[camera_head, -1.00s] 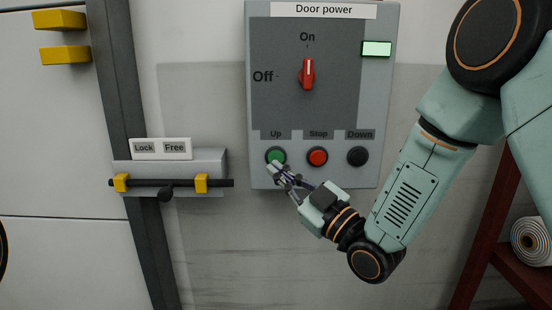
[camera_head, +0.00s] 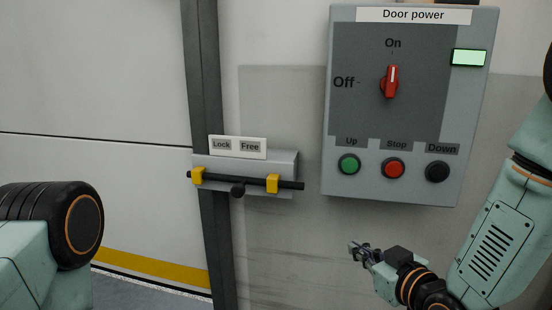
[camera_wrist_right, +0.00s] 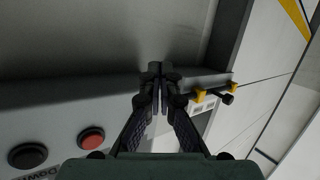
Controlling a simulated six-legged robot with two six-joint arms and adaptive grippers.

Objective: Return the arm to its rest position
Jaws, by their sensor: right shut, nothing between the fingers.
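My right gripper (camera_head: 357,250) is below the grey door power box (camera_head: 400,195), clear of it. Its fingers are shut and empty; the fingertips also meet in the right wrist view (camera_wrist_right: 158,72). My right arm comes in from the right edge, bent at the wrist. Part of my left arm (camera_head: 50,235) shows at the lower left, but its gripper is out of view. On the box, the red knob (camera_head: 391,80) points to On. Green Up (camera_head: 349,164), red Stop (camera_head: 393,168) and black Down (camera_head: 437,172) buttons sit in a row. The small display (camera_head: 469,57) is lit pale green.
A latch bar (camera_head: 215,180) with yellow brackets crosses the dark door post (camera_head: 205,90), under a Lock/Free label (camera_head: 237,147). The pale door (camera_head: 90,70) has a yellow bottom stripe (camera_head: 150,267), with grey floor visible below. The wall below the box is free.

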